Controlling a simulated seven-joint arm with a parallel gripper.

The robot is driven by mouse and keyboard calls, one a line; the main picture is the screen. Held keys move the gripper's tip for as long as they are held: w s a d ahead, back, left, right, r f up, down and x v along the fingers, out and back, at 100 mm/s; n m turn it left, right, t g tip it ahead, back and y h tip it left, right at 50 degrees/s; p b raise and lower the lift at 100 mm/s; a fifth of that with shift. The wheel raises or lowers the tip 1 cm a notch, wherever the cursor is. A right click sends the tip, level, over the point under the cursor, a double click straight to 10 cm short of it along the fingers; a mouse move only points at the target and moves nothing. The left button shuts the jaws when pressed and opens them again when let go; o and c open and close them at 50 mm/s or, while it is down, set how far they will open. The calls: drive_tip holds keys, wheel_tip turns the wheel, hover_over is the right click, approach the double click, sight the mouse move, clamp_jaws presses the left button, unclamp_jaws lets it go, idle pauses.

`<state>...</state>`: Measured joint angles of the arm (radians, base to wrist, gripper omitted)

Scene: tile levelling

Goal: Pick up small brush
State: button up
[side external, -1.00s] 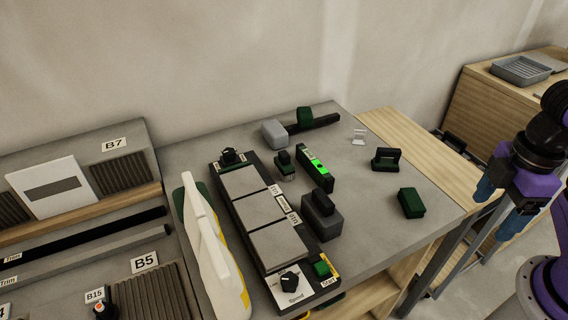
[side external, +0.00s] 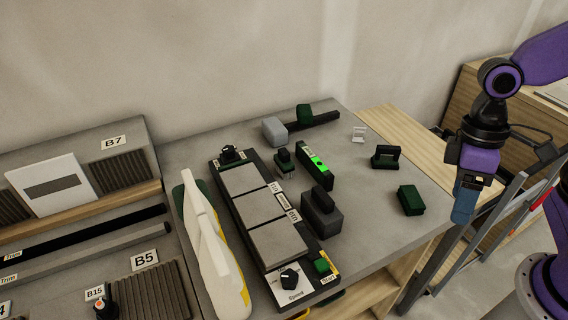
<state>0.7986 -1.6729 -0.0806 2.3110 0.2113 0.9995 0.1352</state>
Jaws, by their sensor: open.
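The small brush (side external: 284,160) appears to be the little dark green-and-black piece with pale bristles under it. It stands on the grey worktop (side external: 375,225), between the row of tiles and the black level with a bright green window. My gripper (side external: 464,212) is at the right, above and just beyond the worktop's right edge, pointing down. It is open and well apart from the brush, with nothing seen in it. Its fingers overlap in this view, so the gap between them is hard to see.
The level (side external: 314,166) stands right of the brush. A dark block with a black grip (side external: 321,215), a green block (side external: 410,200) and a black handled tool (side external: 386,157) lie nearer my gripper. The tile rig (side external: 266,222) and a white bottle (side external: 208,245) stand left.

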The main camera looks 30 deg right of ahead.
drive_tip(key=w+a+f+m+g+y, duration=0.1)
drive_tip(key=w+a+m+y, duration=0.2)
drive_tip(key=w+m, duration=0.5)
drive_tip(key=w+a+f+m+g+y, duration=0.1)
drive_tip(key=w+a+m+g+y, duration=0.3)
drive_tip(key=w, duration=0.6)
drive_tip(key=w+d+f+m+t+y, duration=0.25)
drive_tip(key=w+d+m+t, duration=0.2)
drive_tip(key=w+m, duration=0.4)
drive_tip(key=w+d+f+m+t+y, duration=0.25)
drive_tip(key=w+d+m+y, duration=0.2)
drive_tip(key=w, duration=0.65)
drive_tip(key=h, duration=0.1)
approach(284, 162)
drive_tip(key=shift+w+a+r, duration=0.25)
drive_tip(key=shift+w+a, duration=0.2)
drive_tip(key=shift+w, duration=0.35)
drive_tip(key=shift+x, duration=3.25)
drive_tip(key=shift+r, duration=0.25)
clamp_jaws()
